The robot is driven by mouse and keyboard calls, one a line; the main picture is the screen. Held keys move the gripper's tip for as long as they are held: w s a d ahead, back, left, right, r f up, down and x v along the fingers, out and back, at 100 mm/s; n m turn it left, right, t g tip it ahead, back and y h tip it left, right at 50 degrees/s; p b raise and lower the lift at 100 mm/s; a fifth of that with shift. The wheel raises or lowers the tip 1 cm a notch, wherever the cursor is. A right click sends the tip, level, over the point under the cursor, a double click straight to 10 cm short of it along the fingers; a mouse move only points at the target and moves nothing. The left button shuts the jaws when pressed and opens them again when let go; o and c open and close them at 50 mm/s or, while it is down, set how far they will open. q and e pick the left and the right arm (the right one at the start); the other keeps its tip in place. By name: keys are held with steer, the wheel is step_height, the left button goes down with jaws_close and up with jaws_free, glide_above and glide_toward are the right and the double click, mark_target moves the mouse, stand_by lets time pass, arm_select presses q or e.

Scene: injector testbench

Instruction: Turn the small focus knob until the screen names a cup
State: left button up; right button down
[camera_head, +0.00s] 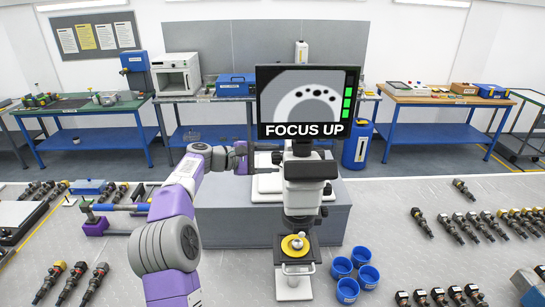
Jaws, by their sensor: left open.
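The screen (309,102) on top of the microscope reads "FOCUS UP". It shows a pale arc with dark spots and green bars at its right edge. The microscope (303,199) stands upright on the table. A small dark knob (277,157) shows at its left side, and more dark knobs (326,188) show at its right; I cannot tell for sure which is the small focus knob. My left gripper (274,158) is open at the microscope's left side, its fingers pointing right, one above and one below the left knob. Contact cannot be told. My right gripper is out of view.
A yellow disc (295,245) with a metal part lies on the microscope's stage. Several blue cups (347,290) stand right of its base. Injectors lie in rows at left and right (465,228). A grey block (230,215) stands behind the microscope. Workbenches line the back wall.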

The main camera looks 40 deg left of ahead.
arm_select(q)
steer(key=shift+w+d, duration=0.15)
steer(key=shift+w, duration=0.2)
steer(key=shift+s, duration=0.1)
steer(key=c, duration=1)
steer(key=shift+f+m+b, duration=0.2)
steer(key=shift+m+b, duration=0.1)
steer(key=shift+b, duration=0.55)
steer(key=m+t+b, duration=0.1)
steer(key=m+b, duration=0.2)
steer(key=b, duration=0.3)
steer(key=m+t+b, duration=0.2)
steer(key=m+b, duration=0.1)
steer(key=b, duration=0.3)
steer(key=shift+f, duration=0.15)
steer(key=shift+c, duration=0.2)
steer(key=shift+r+m+t+h+b, duration=0.15)
steer(key=shift+m+h+b, duration=0.25)
steer(key=shift+m+b, duration=0.4)
steer(key=shift+r+m+t+h+b, duration=0.1)
steer(key=shift+m+t+h+b, duration=0.25)
steer(key=shift+m+b, duration=0.45)
